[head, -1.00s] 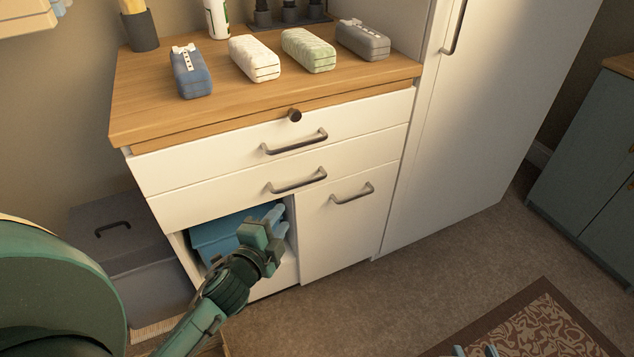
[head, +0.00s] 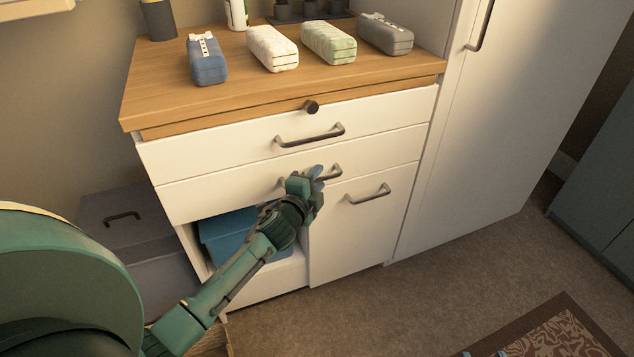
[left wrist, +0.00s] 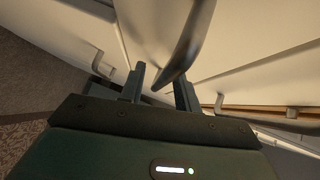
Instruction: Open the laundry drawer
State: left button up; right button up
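The white cabinet has an upper drawer (head: 215,150) and a lower drawer (head: 195,197), both closed with grey bar handles. No label tells which is the laundry drawer. My left gripper (head: 308,180) is in front of the lower drawer's handle (head: 331,172) and hides its middle. In the left wrist view my left gripper (left wrist: 161,90) has its two fingers apart, with the near end of a bar handle (left wrist: 189,42) between them; contact cannot be told. Two tips of my right gripper (head: 484,354) show apart at the bottom edge, away from the cabinet.
A door with its own handle (head: 368,194) is below right. A blue box (head: 228,236) sits in the open compartment. A round knob (head: 311,107) is under the wooden worktop (head: 150,108), which holds several cases.

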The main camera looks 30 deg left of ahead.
pick_arm(q)
jog(key=shift+w, duration=0.2)
grip_shut()
dwell(0.3)
